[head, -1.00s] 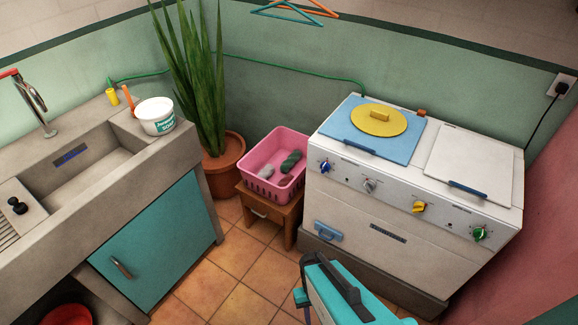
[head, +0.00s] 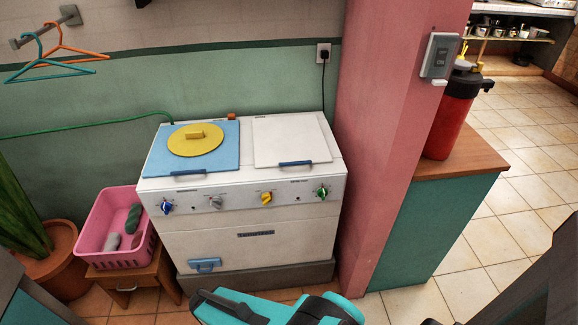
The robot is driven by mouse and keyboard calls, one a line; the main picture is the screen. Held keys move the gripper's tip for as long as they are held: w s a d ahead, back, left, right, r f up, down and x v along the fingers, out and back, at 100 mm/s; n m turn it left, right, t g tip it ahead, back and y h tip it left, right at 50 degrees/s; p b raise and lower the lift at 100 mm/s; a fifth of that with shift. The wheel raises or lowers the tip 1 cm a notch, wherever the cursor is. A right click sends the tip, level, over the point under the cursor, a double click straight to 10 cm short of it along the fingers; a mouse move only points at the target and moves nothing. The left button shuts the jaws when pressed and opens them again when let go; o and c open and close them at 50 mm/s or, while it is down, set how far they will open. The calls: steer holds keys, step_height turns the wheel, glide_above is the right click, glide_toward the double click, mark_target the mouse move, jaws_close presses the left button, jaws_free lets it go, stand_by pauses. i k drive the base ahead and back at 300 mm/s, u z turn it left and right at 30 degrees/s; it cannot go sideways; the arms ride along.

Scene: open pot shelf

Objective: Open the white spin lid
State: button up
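The white spin lid (head: 291,138) lies flat and closed on the right half of the top of a white twin-tub washing machine (head: 245,222). A blue handle (head: 296,164) runs along the lid's front edge. The left half carries a blue lid (head: 160,153) with a round yellow cover (head: 196,139) on it. Part of my teal and black arm shows at the bottom of the head view, in front of the machine. My gripper's fingers cannot be made out.
A pink pillar (head: 395,130) stands close to the machine's right side, with a teal counter (head: 430,235) and a red container (head: 455,115) beyond. A pink basket (head: 115,228) on a small wooden stool (head: 135,282) is at the left. Tiled floor (head: 480,270) is open at the right.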

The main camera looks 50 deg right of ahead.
mark_target(291, 140)
steer(key=z, duration=1.05)
steer(key=k, duration=0.9)
steer(key=z, duration=0.35)
steer(key=i, duration=1)
steer(key=z, duration=0.05)
